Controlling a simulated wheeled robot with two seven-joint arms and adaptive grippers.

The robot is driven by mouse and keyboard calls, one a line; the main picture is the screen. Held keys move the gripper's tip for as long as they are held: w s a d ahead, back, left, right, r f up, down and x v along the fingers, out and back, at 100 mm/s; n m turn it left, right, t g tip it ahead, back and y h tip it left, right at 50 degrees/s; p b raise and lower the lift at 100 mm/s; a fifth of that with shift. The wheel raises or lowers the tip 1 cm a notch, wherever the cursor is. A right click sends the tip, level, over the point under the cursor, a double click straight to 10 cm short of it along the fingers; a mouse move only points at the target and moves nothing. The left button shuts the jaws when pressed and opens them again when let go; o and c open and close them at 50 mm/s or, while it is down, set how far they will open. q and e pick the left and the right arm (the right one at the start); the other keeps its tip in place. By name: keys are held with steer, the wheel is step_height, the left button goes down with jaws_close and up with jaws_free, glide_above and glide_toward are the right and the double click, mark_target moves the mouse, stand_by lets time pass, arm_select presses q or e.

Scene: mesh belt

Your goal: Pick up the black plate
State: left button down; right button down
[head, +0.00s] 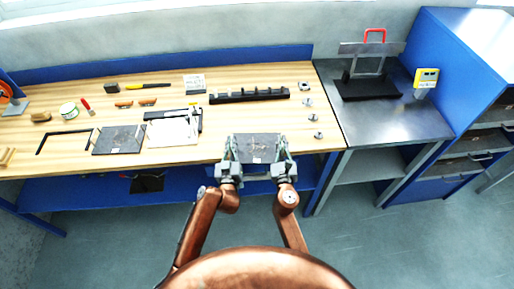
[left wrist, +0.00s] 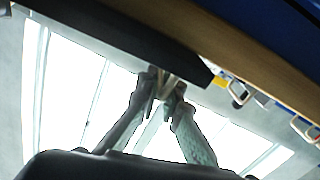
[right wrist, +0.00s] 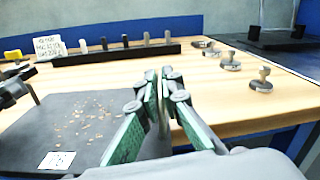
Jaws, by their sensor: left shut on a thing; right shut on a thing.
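The black plate (head: 257,147) is at the front edge of the workbench, between my two grippers. In the right wrist view the plate (right wrist: 75,120) is dark, with scattered light chips and a small white label. My left gripper (head: 231,154) is shut on its left side. In the left wrist view, from below, its fingers (left wrist: 163,88) meet at the plate's dark edge (left wrist: 130,30). My right gripper (head: 284,153) is shut on its right side; its green-sided fingers also show in the right wrist view (right wrist: 160,85). I cannot tell how far the plate is above the bench.
The wooden bench (head: 322,92) carries another dark plate (head: 118,140), a white sheet (head: 170,133), a black rack (head: 248,95) and several small metal knobs (head: 313,118) to the right. A metal table (head: 390,125) with a black-based stand (head: 367,88) adjoins at right.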

arm_select(q)
steer(key=shift+a+r, duration=0.1)
steer(key=shift+a, duration=0.05)
arm_select(e)
steer(key=shift+s+a+r, duration=0.1)
steer(key=shift+a, duration=0.05)
